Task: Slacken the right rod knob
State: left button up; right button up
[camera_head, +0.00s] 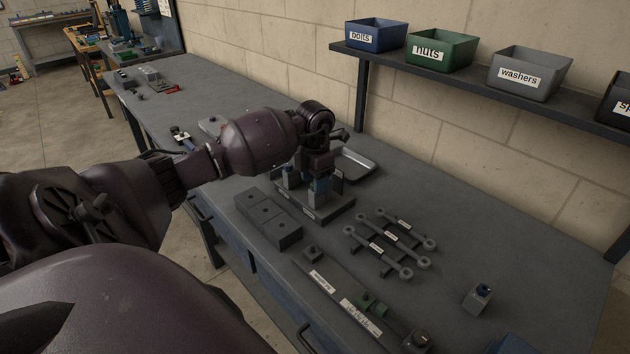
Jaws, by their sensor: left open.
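The gripper is open. It hides part of the fixture, so I cannot tell whether the fingers touch anything. I cannot make out which part is the right rod knob. Several grey rods (399,226) with ring ends and white labels lie on a rack to the right of the fixture. My right gripper is out of view.
A grey block (268,221) and a labelled rail (322,284) with a green clamp (373,304) lie nearer the front edge. A metal tray (355,163) is behind the fixture. Labelled bins (440,50) sit on a wall shelf.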

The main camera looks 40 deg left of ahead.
pick_arm(q)
jog(key=shift+f, duration=0.3)
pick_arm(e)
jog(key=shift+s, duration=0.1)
pick_arm(q)
jog(key=shift+c, duration=0.2)
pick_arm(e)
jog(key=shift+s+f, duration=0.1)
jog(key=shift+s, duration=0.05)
